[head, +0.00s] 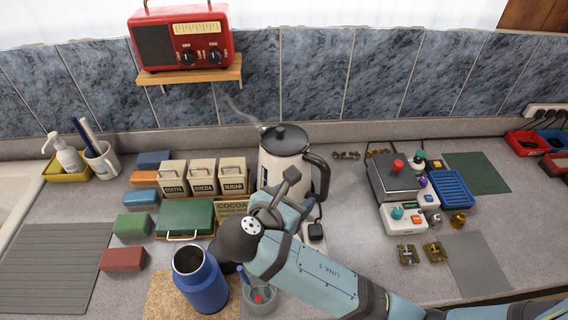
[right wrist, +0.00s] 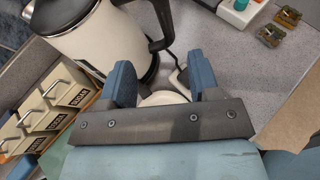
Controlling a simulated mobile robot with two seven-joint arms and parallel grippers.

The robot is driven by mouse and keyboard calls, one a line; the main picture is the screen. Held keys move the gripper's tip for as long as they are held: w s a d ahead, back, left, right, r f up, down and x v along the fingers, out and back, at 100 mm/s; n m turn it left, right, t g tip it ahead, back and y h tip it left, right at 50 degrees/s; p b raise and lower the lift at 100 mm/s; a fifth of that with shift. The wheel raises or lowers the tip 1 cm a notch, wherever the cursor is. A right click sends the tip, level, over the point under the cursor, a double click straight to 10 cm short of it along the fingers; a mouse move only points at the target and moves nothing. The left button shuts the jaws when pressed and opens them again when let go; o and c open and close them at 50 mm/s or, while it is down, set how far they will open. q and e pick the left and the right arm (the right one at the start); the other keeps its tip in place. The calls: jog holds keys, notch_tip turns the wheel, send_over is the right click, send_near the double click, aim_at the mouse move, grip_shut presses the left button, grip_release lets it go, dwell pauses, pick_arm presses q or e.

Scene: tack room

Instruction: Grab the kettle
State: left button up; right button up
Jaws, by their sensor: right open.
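The kettle (head: 279,166) is cream white with a black lid and black handle, upright on the counter near the back wall, faint steam at its spout. It also shows in the right wrist view (right wrist: 102,42), its dark handle (right wrist: 163,22) beyond the fingers. My right gripper (head: 287,188) is in front of the kettle and hides its lower part in the head view. Its two blue fingers (right wrist: 160,78) are apart, close to the kettle's lower side and the near end of the handle. I cannot tell whether they touch it. My left gripper is not in view.
Coffee, cocoa and sugar canisters (head: 203,176) stand left of the kettle. A blue jug (head: 202,288) and a glass cup (head: 260,300) are near my arm. A grey device (head: 394,180) stands to the right. A red radio (head: 181,38) sits on a shelf above.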

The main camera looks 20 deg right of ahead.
aim_at(323, 179)
jog(key=x, duration=0.7)
jog(key=shift+s+d+r+p, duration=0.2)
jog(key=shift+d+p, duration=0.05)
jog(key=shift+p, duration=0.15)
jog(key=shift+x, duration=0.8)
jog(key=p+x, duration=0.1)
jog(key=x, duration=0.2)
jog(key=shift+w+d+f, duration=0.2)
jog(key=shift+w, duration=0.05)
jog(key=shift+w+d+f, duration=0.2)
jog(key=shift+d, duration=0.05)
jog(key=shift+c, duration=0.2)
jog(key=shift+a, duration=0.1)
jog(key=c, duration=0.7)
grip_shut()
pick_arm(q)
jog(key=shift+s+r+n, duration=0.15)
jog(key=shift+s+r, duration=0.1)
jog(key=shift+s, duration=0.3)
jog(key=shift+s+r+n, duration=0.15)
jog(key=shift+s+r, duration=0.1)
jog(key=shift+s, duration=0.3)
pick_arm(e)
jog(key=shift+r, duration=0.1)
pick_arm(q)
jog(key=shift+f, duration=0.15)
